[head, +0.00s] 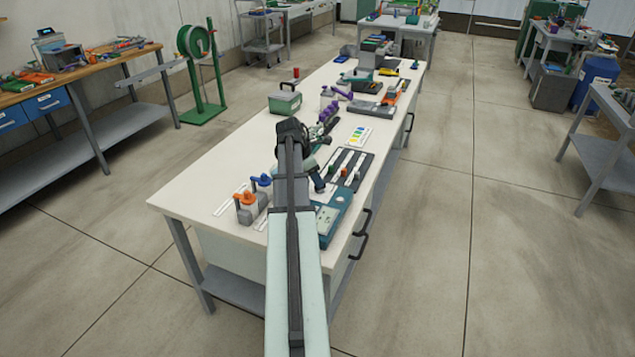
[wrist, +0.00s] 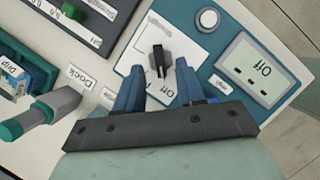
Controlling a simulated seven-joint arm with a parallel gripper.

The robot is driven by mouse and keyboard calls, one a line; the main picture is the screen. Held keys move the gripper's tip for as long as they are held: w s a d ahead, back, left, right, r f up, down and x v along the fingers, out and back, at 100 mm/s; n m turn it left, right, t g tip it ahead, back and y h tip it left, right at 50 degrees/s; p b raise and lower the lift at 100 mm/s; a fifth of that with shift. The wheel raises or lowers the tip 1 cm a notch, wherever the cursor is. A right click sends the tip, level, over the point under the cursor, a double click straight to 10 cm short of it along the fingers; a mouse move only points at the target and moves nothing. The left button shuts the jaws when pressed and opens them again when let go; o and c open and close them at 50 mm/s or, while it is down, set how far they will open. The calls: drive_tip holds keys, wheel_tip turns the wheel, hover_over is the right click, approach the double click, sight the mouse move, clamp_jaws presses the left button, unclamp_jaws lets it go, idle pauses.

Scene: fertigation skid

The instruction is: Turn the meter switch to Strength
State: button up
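The meter is a teal box (head: 334,212) at the near end of the white bench, partly hidden by my arm. In the wrist view its switch is a black knob (wrist: 158,60) on a white plate (wrist: 185,45). The lettering on this plate is mostly hidden by my fingers, and I cannot read Strength. In the head view my gripper is hidden behind my arm.
A label reading Dock (wrist: 78,76), a grey-and-teal handled item (wrist: 50,108) and a container marked Drip (wrist: 15,78) are to the left. A round white button (wrist: 208,18) is near the switch.

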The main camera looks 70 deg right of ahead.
drive_tip(key=shift+x, duration=1.2)
drive_tip(key=shift+c, duration=0.4)
clamp_jaws()
